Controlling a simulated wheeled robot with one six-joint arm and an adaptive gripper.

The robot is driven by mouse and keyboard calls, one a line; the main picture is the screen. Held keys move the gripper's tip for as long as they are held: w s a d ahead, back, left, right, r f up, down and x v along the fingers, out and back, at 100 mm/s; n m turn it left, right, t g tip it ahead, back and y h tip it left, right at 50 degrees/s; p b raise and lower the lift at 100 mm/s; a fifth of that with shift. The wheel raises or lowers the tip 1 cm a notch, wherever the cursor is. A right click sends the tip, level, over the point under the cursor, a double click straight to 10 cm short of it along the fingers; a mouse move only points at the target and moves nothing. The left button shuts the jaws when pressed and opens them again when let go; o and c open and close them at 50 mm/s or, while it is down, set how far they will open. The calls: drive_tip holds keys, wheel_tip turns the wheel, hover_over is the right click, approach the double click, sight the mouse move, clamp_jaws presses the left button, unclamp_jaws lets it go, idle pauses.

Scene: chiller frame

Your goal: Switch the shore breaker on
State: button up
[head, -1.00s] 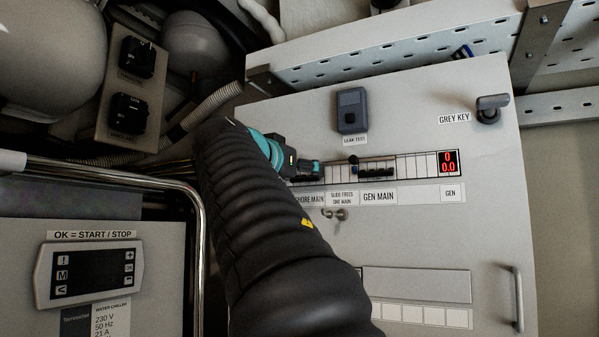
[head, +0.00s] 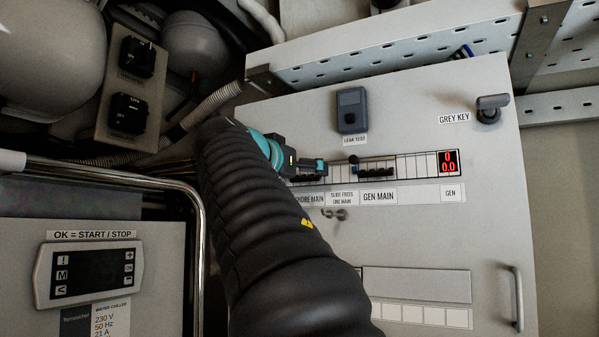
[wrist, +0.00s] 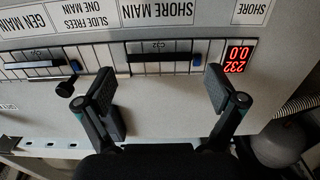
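The shore main breaker (wrist: 160,57) has a long black toggle bar with a blue end piece. It sits under the SHORE MAIN label (wrist: 165,13) in the wrist view, which shows the panel upside down. My gripper (wrist: 160,78) is open and empty, its two dark fingers spread on either side of the breaker's span. I cannot tell whether the fingertips touch the panel. In the head view my gripper (head: 310,166) is at the left of the breaker row, and my arm and gripper hide much of the shore breaker.
The gen main breaker (head: 376,172) is beside it, with a slide knob (wrist: 64,88) between them. The shore display (wrist: 237,55) reads 232 and 0.0; the gen display (head: 448,162) reads 0 and 0.0.

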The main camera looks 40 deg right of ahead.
drive_tip(key=v, duration=1.2)
idle(0.5)
drive_tip(key=p+x, duration=0.1)
drive_tip(key=x, duration=0.3)
drive_tip(key=f+p+x, duration=0.1)
drive_tip(key=p+x, duration=0.1)
drive_tip(key=x, duration=0.2)
drive_tip(key=p+x, duration=0.2)
drive_tip(key=x, duration=0.3)
drive_tip(key=shift+d+f, duration=0.15)
drive_tip(key=shift+f, duration=0.15)
drive_tip(key=shift+c, duration=0.3)
